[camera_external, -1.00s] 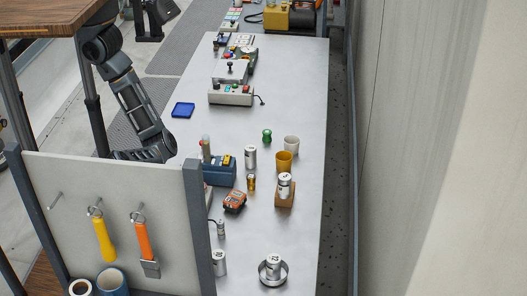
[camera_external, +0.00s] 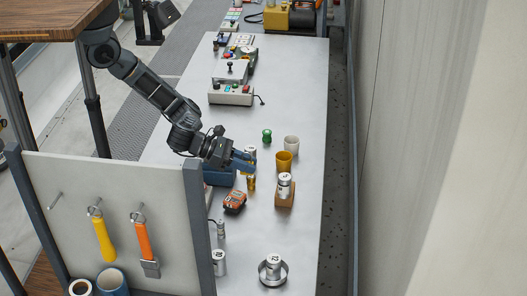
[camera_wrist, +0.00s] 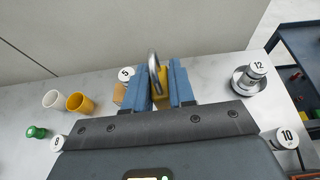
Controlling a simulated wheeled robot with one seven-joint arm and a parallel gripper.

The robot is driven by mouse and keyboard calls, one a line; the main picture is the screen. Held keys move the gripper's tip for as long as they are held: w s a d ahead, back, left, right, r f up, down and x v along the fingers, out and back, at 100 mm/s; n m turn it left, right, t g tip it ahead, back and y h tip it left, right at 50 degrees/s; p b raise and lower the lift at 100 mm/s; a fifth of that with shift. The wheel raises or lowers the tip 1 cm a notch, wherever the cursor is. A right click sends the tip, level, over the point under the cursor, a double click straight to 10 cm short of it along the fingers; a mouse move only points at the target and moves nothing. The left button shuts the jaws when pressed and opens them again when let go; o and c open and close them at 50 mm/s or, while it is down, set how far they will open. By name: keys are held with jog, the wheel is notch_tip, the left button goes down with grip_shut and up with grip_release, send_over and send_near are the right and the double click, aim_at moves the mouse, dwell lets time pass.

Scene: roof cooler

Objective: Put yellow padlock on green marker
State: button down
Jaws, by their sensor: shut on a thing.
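The yellow padlock (camera_wrist: 163,85) with its silver shackle sits between the two blue fingers of my gripper (camera_wrist: 160,88) in the wrist view. My gripper is shut on it. The green marker (camera_external: 267,136) stands on the table beyond my gripper, left of the white cup. It also shows in the wrist view (camera_wrist: 37,132), at the far left and well apart from the padlock.
A white cup (camera_external: 291,144) and a yellow cup (camera_external: 284,162) stand near the marker.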

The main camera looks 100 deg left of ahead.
jog(key=w+a+f+n+g+y, duration=0.15)
jog(key=a+n+y, duration=0.3)
jog(key=a, duration=1.25)
jog(key=n+g+y, duration=0.2)
jog(key=n+y, duration=0.2)
jog(key=y, duration=0.1)
send_over(267, 132)
jog(key=f, duration=0.6)
jog(key=f+p, duration=0.1)
jog(key=f, duration=0.3)
jog(key=shift+s+d+f, duration=0.1)
jog(key=shift+s+d, duration=0.05)
jog(key=shift+d, duration=0.1)
jog(key=shift+a+f+g, duration=0.25)
jog(key=shift+a+f, duration=0.1)
jog(key=shift+f, duration=0.05)
jog(key=shift+f+p, duration=0.3)
jog(key=shift+f, duration=1.6)
jog(key=shift+f, duration=0.1)
jog(key=c, duration=0.9)
grip_release()
jog(key=shift+c, duration=0.2)
